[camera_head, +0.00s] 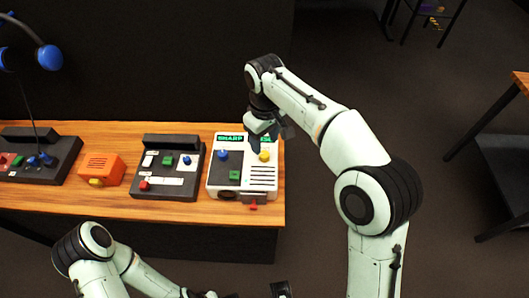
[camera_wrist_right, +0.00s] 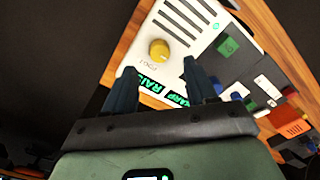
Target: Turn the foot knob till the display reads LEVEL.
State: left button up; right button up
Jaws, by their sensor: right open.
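The white panel (camera_head: 214,188) stands at the right end of the bench. The yellow foot knob (camera_head: 264,156) is at its upper right; in the right wrist view the knob (camera_wrist_right: 159,50) has a small label beside it. The display along the top edge (camera_head: 230,138) shows green text, SHARP; in the right wrist view I also read RAIS (camera_wrist_right: 155,85), the rest hidden by a finger. My right gripper (camera_head: 259,142) is open and empty just above the knob, its fingers (camera_wrist_right: 160,82) apart and not around it. My left arm is low in the head view; its jaws are not clear.
A dark panel (camera_head: 170,190), an orange box (camera_head: 101,168) and another dark panel (camera_head: 62,165) stand left. The bench edge is close on the right.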

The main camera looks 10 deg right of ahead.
aim_at(265, 154)
notch_tip(265, 154, down, 6)
jog(key=shift+f+b, duration=0.1)
jog(key=shift+b, duration=0.35)
grip_shut()
